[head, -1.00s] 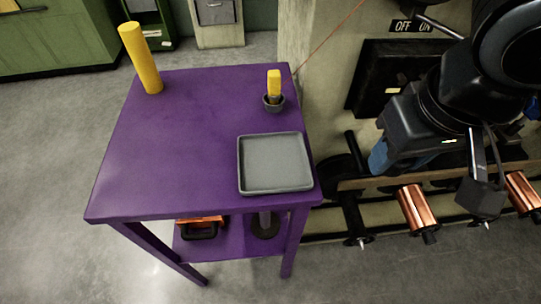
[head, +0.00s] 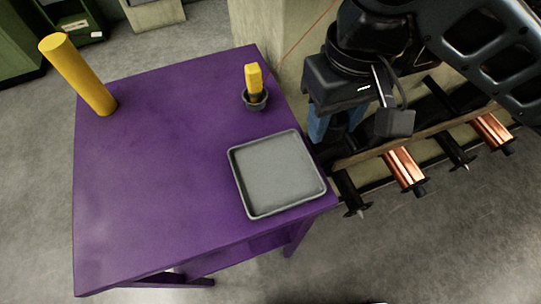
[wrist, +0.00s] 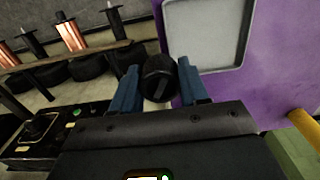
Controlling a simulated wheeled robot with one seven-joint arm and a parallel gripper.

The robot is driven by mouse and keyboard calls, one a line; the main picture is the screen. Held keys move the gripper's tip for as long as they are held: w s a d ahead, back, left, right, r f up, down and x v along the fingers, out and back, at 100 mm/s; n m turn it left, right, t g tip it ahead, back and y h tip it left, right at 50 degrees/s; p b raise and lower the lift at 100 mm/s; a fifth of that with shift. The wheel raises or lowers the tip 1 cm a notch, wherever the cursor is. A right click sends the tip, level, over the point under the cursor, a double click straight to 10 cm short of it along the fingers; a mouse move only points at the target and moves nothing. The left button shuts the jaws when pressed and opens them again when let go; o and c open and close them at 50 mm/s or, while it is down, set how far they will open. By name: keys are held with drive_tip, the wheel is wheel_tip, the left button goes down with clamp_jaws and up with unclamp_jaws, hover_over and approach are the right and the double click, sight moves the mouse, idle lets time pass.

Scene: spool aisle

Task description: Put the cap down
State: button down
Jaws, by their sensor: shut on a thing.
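My gripper (wrist: 158,82) has its two blue fingers shut on a round black cap (wrist: 159,74) with a ridge across its face. In the head view my gripper (head: 334,124) hangs just beyond the right edge of the purple table (head: 165,170), near the grey tray; the cap cannot be made out there. The shallow square tray (head: 278,174) lies empty on the table's right front part. In the wrist view the tray (wrist: 204,34) is just beyond the cap, slightly right.
A tall yellow cylinder (head: 78,75) stands at the table's back left. A yellow-handled tool (head: 253,78) stands in a small dark cup (head: 255,101). Copper spools (head: 404,168) sit on a rack at right. The table's middle and left are clear.

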hover_over(275, 173)
wheel_tip(275, 173, down, 5)
drive_tip(key=shift+r+p, duration=0.1)
drive_tip(key=shift+p, duration=0.25)
drive_tip(key=shift+f, duration=2.1)
drive_tip(key=c, duration=0.6)
unclamp_jaws()
drive_tip(key=shift+r, duration=0.15)
wheel_tip(275, 173, up, 12)
drive_tip(key=shift+f+p, duration=0.1)
drive_tip(key=shift+p, duration=0.4)
drive_tip(key=shift+a, duration=0.1)
